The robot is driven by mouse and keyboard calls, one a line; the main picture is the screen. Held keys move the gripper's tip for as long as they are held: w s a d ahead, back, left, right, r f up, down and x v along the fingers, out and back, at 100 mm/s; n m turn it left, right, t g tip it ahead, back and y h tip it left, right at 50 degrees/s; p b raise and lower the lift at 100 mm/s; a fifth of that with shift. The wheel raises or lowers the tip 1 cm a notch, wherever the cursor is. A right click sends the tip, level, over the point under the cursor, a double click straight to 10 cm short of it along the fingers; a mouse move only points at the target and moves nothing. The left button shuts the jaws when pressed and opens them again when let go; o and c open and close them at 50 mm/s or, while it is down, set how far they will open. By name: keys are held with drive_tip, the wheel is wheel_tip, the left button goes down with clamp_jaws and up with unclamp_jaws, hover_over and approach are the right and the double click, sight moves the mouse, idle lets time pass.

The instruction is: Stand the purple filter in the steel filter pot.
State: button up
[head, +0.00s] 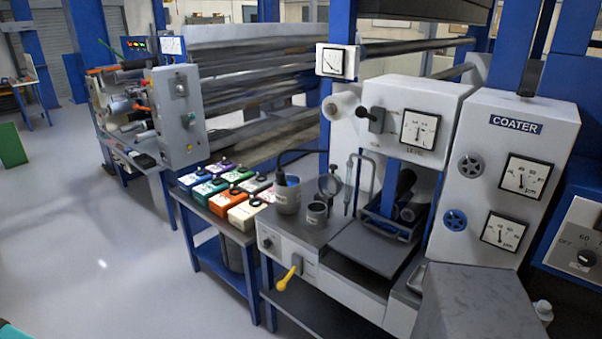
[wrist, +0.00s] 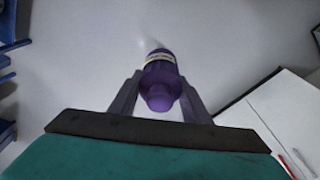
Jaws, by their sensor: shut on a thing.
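The purple filter (wrist: 160,76) is between the two fingers of my gripper (wrist: 161,90) in the wrist view. It has a pale label band near its far end and a rounded knob toward the camera. My gripper is shut on it, over the grey floor and away from any pot in that view. I cannot tell which is the filter pot. My gripper is not in the head view.
Several coloured boxes (head: 213,187) stand on the blue bench left of the pots. A yellow-handled lever (head: 289,278) juts from the front. The floor (head: 120,260) at left is clear.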

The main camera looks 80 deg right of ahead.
drive_tip(key=w+d+r+m+p, duration=0.15)
drive_tip(key=d+m, duration=0.25)
drive_tip(key=d, duration=0.9)
drive_tip(key=w+d+r+m+p, duration=0.1)
drive_tip(key=d+r+m+p, duration=0.15)
drive_tip(key=d, duration=1.05)
drive_tip(key=s+d+r+m+g+h+p, duration=0.15)
drive_tip(key=s+d+m, duration=0.3)
drive_tip(key=d, duration=0.95)
drive_tip(key=s+d+r+m+p, duration=0.15)
drive_tip(key=s+d+m, duration=0.35)
drive_tip(key=d, duration=0.9)
drive_tip(key=s+d+r+m+p, duration=0.1)
drive_tip(key=s+d+m+p, duration=0.35)
drive_tip(key=s+d, duration=1.65)
drive_tip(key=s+d+m+p, duration=0.1)
drive_tip(key=s+d+m, duration=0.2)
drive_tip(key=s, duration=1)
drive_tip(key=s+d+r+m+g+p, duration=0.1)
drive_tip(key=s+d+m, duration=0.2)
drive_tip(key=s+d, duration=0.5)
drive_tip(key=s, duration=0.5)
drive_tip(key=shift+r+m+p, duration=0.15)
drive_tip(key=shift+m+p, duration=0.2)
drive_tip(key=shift+p, duration=0.05)
drive_tip(key=shift+f+g, duration=0.2)
drive_tip(key=shift+g, duration=0.05)
